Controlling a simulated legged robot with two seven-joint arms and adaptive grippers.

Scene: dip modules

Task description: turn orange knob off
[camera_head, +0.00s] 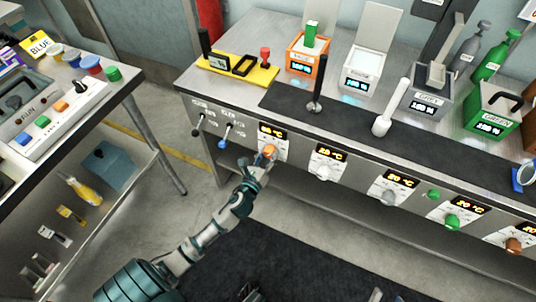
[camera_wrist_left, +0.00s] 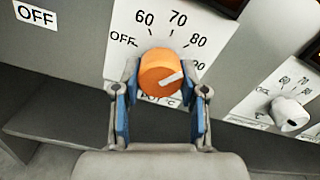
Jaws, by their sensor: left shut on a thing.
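The orange knob (camera_head: 269,151) is on the bench's front panel, under a lit display (camera_head: 272,132). In the left wrist view the orange knob (camera_wrist_left: 160,73) sits on a white dial marked OFF at left, then 60, 70, 80 and 90 clockwise. Its white pointer line points right and slightly up, toward the 90 side. My left gripper (camera_head: 262,163) is shut on the knob. In the left wrist view its two blue-padded fingers (camera_wrist_left: 160,85) are on either side of the knob. Dark parts at the head view's bottom edge may be my right gripper (camera_head: 376,295), mostly cut off.
A white knob (camera_head: 324,173) is on the panel right of the orange one, with grey, green and brown knobs further right. A black lever (camera_head: 198,128) and a blue lever (camera_head: 223,140) are to its left. A side table (camera_head: 60,105) stands left, across a floor gap.

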